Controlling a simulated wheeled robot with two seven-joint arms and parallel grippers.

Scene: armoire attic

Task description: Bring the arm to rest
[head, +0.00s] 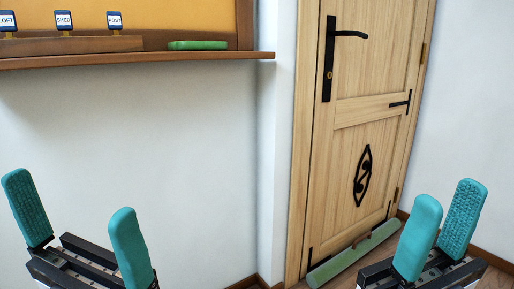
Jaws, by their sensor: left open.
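My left gripper (80,230) is at the lower left of the head view, its two teal fingers pointing up and spread wide, with nothing between them. My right gripper (440,230) is at the lower right, in front of the door's lower right side. Its teal fingers also point up and stand apart, closer together in the picture than the left ones, and I see nothing held between them. Both arms are mostly out of the frame below the grippers.
A wooden shelf (200,57) on the left wall holds a green flat object (198,45) and tags reading LOFT, SHED (64,20) and POST. A wooden door (375,110) with a black handle (349,34) is shut. A green roll (350,258) lies along its foot.

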